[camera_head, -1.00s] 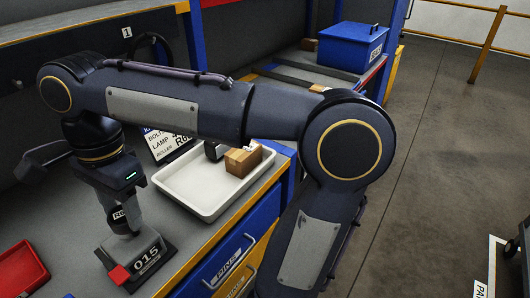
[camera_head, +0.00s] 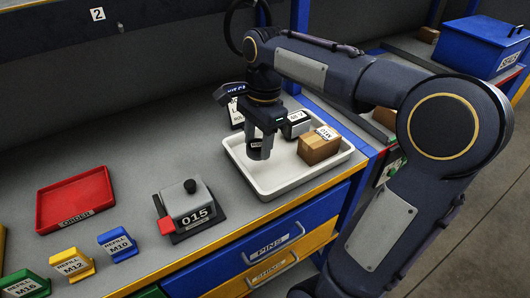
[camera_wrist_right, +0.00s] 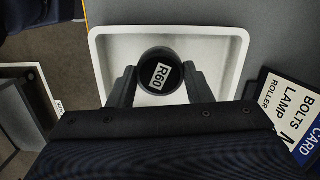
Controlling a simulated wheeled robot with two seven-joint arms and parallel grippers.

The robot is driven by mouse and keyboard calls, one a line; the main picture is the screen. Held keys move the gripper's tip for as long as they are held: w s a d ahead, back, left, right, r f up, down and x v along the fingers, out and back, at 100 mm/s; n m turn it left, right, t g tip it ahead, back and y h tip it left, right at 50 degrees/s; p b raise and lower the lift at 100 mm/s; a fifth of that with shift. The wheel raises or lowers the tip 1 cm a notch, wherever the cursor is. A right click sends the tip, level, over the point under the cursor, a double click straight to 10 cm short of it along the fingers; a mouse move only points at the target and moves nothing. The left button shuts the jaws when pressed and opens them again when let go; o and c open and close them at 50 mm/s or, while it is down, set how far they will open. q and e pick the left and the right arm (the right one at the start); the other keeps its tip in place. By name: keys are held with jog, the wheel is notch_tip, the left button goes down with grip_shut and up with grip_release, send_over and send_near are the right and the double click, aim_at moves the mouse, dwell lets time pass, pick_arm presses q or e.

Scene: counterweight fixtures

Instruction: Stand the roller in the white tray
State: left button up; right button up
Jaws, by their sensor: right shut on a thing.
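The roller is a dark cylinder with a white R60 label on its top. It shows in the wrist view (camera_wrist_right: 160,72) and in the head view (camera_head: 259,153). My right gripper (camera_head: 262,138) points down and is shut around the roller, one finger on each side in the wrist view. The roller is roughly upright over the left part of the white tray (camera_head: 287,188). Whether its lower end touches the tray floor I cannot tell. My left gripper is not in view.
A cardboard box (camera_head: 318,147) and a dark block with a white label (camera_head: 296,124) sit in the tray's right and back part. A scale reading 015 (camera_head: 188,207), a red tray (camera_head: 75,200) and coloured refill blocks (camera_head: 118,244) stand left. A card stands behind the tray.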

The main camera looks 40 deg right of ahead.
aim_at(262, 166)
jog(key=shift+w+d+f, duration=0.2)
jog(key=shift+d+f, duration=0.25)
jog(key=shift+f, duration=0.1)
jog(key=shift+w+d+f, duration=0.15)
jog(key=shift+d+f, duration=0.25)
jog(key=shift+f, duration=0.15)
jog(key=shift+w+d+f, duration=0.1)
jog(key=shift+d+f, duration=0.05)
jog(key=shift+f, duration=0.8)
jog(key=shift+d+f, duration=0.15)
jog(key=shift+f, duration=0.8)
jog(key=shift+f, duration=0.1)
jog(key=o, duration=1.2)
jog(key=shift+o, duration=0.2)
notch_tip(262, 166, up, 12)
jog(key=d+p, duration=0.1)
jog(key=s+a+f+n+t+y, duration=0.2)
jog(key=s+a+f+n+t, duration=0.3)
jog(key=s+a+f+n, duration=0.7)
jog(key=s+a+n, duration=0.1)
jog(key=s+n, duration=0.2)
jog(key=n, duration=0.1)
jog(key=shift+s+n+t, duration=0.3)
jog(key=shift+s, duration=0.05)
